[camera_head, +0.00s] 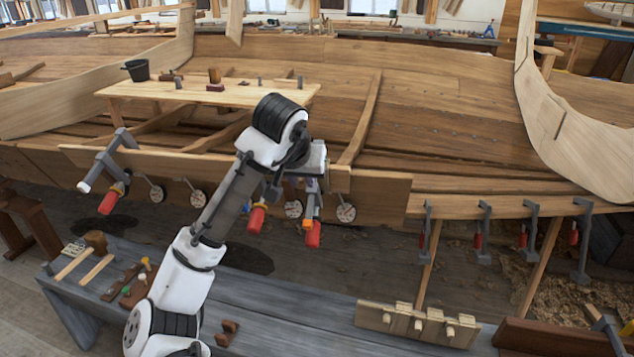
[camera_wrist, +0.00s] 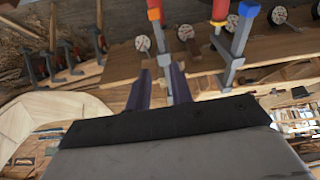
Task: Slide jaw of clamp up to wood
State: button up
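In the wrist view, my gripper (camera_wrist: 163,85) is open. The clamps are at the hull's lower plank (camera_head: 380,199).
Another clamp (camera_head: 105,163) sits at the plank's left. Round white dials (camera_head: 346,211) line the plank's lower edge. Several clamps (camera_head: 483,225) hang at the right. A grey bench (camera_head: 285,305) with tools and a wooden rack (camera_head: 415,322) stands in front.

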aim_at(311, 191)
jog(key=shift+b+x, duration=2.8)
jog(key=shift+x, duration=4.15)
jog(key=shift+w+d+r+p, duration=0.15)
jog(key=shift+w+r+p, duration=0.1)
jog(key=shift+w+p, duration=0.4)
jog(key=shift+w+d+r+p, duration=0.15)
jog(key=shift+w+r+p, duration=0.25)
jog(key=shift+w, duration=0.4)
jog(key=shift+c, duration=0.4)
jog(key=shift+w+d+r+p, duration=0.1)
jog(key=shift+w+r+p, duration=0.2)
jog(key=shift+w+p, duration=0.25)
jog(key=shift+s+f, duration=0.15)
jog(key=shift+s, duration=0.05)
jog(key=shift+s+f, duration=0.15)
jog(key=shift+s, duration=0.35)
jog(key=shift+o, duration=1.2)
